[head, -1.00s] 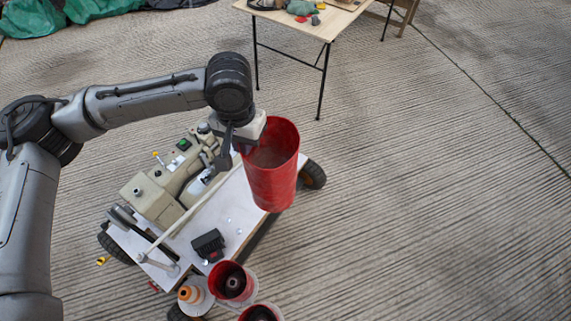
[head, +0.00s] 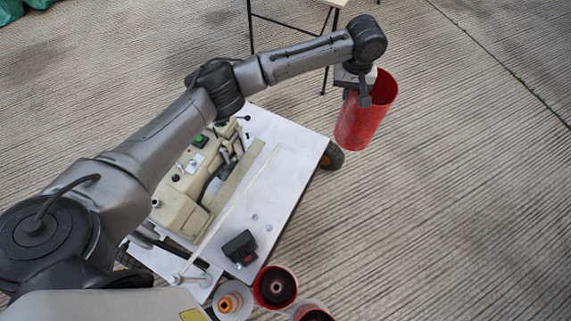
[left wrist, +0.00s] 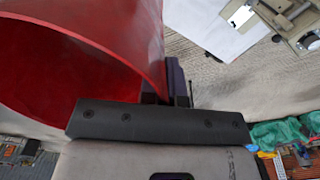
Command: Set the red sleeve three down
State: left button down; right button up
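A red sleeve (head: 366,112), an open-topped tube, hangs slightly tilted over the concrete beyond the right edge of the cart. My left gripper (head: 366,92) is shut on its rim wall. In the left wrist view the red sleeve (left wrist: 90,45) fills the upper left, and the gripper (left wrist: 168,85) has its fingers at the sleeve's wall. Two other red sleeves (head: 275,286) stand at the near end of the cart with dark cores inside; the second (head: 314,313) is cut by the bottom edge. My right gripper is not in view.
A white-topped cart (head: 262,190) on wheels carries a beige machine (head: 185,200) and a black box (head: 240,247). An orange-topped white piece (head: 231,303) stands beside the sleeves. Table legs (head: 326,75) show at the back. The concrete floor (head: 460,200) on the right is clear.

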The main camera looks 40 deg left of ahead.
pick_arm(q)
jog(key=a+f+n+b, duration=0.1)
jog(key=a+f+n, duration=0.15)
jog(key=f, duration=0.55)
jog(key=a+f+n+b, duration=0.2)
jog(key=a+f, duration=0.2)
jog(key=f, duration=0.5)
jog(key=s+a+f+b, duration=0.6)
jog(key=a+f, duration=0.3)
jog(key=f, duration=0.2)
jog(key=shift+s+a, duration=0.35)
jog(key=shift+s, duration=0.05)
jog(key=shift+w, duration=0.1)
jog(key=c, duration=1.8)
grip_release()
jog(key=shift+f, duration=0.2)
jog(key=o, duration=0.5)
jog(key=shift+c, duration=0.2)
